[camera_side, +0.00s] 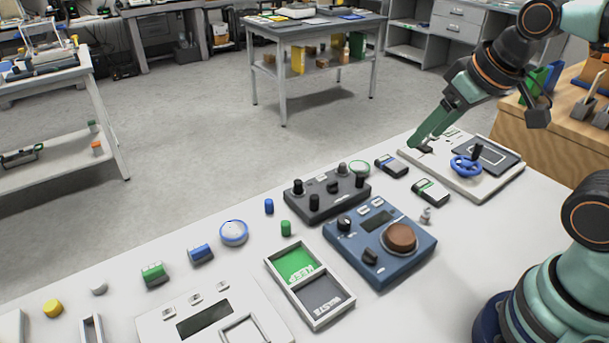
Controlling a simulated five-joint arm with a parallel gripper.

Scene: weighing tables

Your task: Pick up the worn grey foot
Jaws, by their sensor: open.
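A small grey round piece (98,287) lies on the white table at the lower left and looks like the grey foot; wear on it is too small to make out. A small light grey knobbed piece (426,215) stands right of the blue device; I cannot tell what it is. My gripper (420,141) is open at the upper right, with its green fingertips low over the left edge of the white panel with the blue wheel. It is far from the grey round piece. I see nothing held.

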